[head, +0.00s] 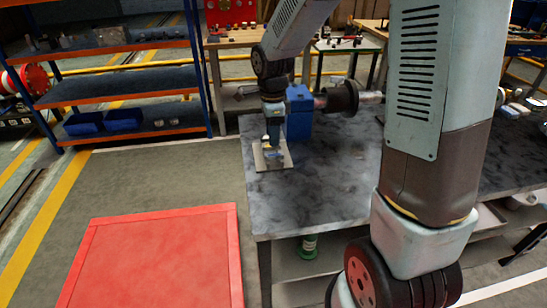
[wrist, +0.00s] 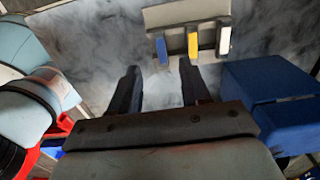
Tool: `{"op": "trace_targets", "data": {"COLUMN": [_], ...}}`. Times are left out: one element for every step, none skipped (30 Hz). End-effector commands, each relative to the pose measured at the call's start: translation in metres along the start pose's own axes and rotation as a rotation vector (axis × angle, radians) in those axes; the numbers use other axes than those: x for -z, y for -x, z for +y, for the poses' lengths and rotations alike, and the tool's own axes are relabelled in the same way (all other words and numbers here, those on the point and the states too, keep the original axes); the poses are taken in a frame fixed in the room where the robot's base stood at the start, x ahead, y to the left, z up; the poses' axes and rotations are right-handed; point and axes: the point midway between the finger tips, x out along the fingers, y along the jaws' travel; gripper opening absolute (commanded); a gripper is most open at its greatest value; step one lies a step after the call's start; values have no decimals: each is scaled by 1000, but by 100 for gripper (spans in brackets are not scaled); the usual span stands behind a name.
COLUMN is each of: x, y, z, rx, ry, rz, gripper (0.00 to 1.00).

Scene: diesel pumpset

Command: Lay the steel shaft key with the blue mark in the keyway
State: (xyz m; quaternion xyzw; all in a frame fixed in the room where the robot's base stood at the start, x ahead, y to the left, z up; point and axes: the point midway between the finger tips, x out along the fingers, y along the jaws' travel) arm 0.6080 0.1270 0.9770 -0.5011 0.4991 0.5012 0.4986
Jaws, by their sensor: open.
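Three short bar-like keys sit side by side in a dark rack on a pale board (wrist: 180,13) in the wrist view. The left one bears the blue mark (wrist: 163,50), the middle one is yellow (wrist: 194,42) and the right one is whitish (wrist: 223,40). My gripper (wrist: 160,72) is open and empty, its two dark fingers apart. In the picture, the blue-marked key lies just beyond the fingertips, between their lines. In the head view my gripper (head: 272,140) is low over the board (head: 270,165). I cannot make out the keyway in either view.
A blue block (head: 299,112) stands right behind the board, with a dark round hub and steel shaft (head: 372,97) to its right. The block also shows close at right in the wrist view (wrist: 268,95). The grey tabletop (head: 320,195) is clear in front. A red mat (head: 155,260) lies on the floor.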

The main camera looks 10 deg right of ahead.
Motion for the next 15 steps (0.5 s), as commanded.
{"op": "trace_targets", "data": {"x": [0, 0, 0, 0, 0, 0, 0, 0, 1, 1, 2, 3, 3, 4, 6], "y": [-7, -10, -14, -16, -18, -19, -20, -21, -23, -26, -29, -34, -38, -42, -48], "z": [1, 1, 0, 0, 0, 0, 0, 0, 0, 0, 0, 0, -1, -1, -1], "rx": [-4, -3, -2, -2, -2, -1, -1, -1, 0, -1, -1, -3, -4, -4, -4], "ry": [0, -1, -1, -1, -1, -1, 0, 0, 0, 0, 0, 0, 0, -1, -1], "rz": [1, 0, 0, 0, 0, 0, -1, -1, -1, 0, 0, 0, 0, 0, 0], "gripper": [47, 47, 47, 47, 47, 47, 47, 47, 47, 47, 47, 47, 47, 47, 47]}}
